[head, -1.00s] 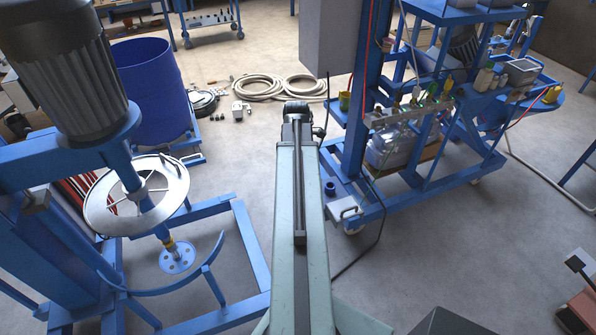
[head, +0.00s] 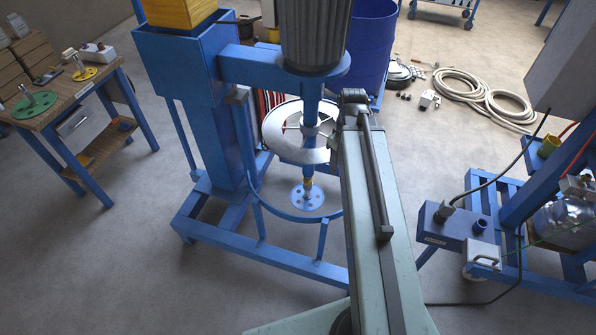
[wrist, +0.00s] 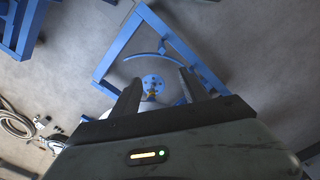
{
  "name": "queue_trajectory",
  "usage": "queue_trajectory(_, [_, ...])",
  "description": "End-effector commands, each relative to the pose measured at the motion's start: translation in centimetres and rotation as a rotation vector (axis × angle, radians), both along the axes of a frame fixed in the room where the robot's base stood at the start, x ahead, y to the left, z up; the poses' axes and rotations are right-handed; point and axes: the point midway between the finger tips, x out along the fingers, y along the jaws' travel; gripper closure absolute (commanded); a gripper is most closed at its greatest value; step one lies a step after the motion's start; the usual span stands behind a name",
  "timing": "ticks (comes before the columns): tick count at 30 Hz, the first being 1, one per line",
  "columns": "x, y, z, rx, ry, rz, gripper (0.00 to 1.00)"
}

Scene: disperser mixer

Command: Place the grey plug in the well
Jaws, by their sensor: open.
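My gripper (wrist: 160,82) is open and empty in the wrist view, with the floor and the mixer's blue frame beyond its two dark fingers. The fingers are not clear in the head view. I cannot make out the grey plug with certainty. A dark cable connector (head: 443,212) sits on a blue box (head: 446,236) at the right of the head view, beside a dark blue round fitting (head: 480,225). I cannot tell whether either is the plug or the well. My gripper is apart from them.
The blue mixer with its grey motor (head: 315,35), round lid (head: 285,140) and disperser disc (head: 307,196) stands in the middle. A wooden-topped table (head: 62,110) with green and yellow flanged parts is at left. Hoses (head: 490,100) lie on the floor. Floor at front left is clear.

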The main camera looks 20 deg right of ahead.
Motion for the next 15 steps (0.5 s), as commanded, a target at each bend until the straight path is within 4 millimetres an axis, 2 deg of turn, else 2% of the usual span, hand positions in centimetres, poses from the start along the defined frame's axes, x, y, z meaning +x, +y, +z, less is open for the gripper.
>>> queue_trajectory(1, [0.7, 4.8, 0.0, 0.000, 0.000, -0.050, 0.47])
queue_trajectory(3, [1.1, 9.9, 0.0, 0.000, 0.001, -0.143, 0.47])
queue_trajectory(6, [1.1, 15.0, 0.0, -0.001, 0.000, -0.242, 0.47])
queue_trajectory(9, [1.0, 17.1, 0.0, -0.001, 0.000, -0.298, 0.47])
queue_trajectory(15, [1.0, 17.4, 0.0, 0.000, 0.000, -0.319, 0.47])
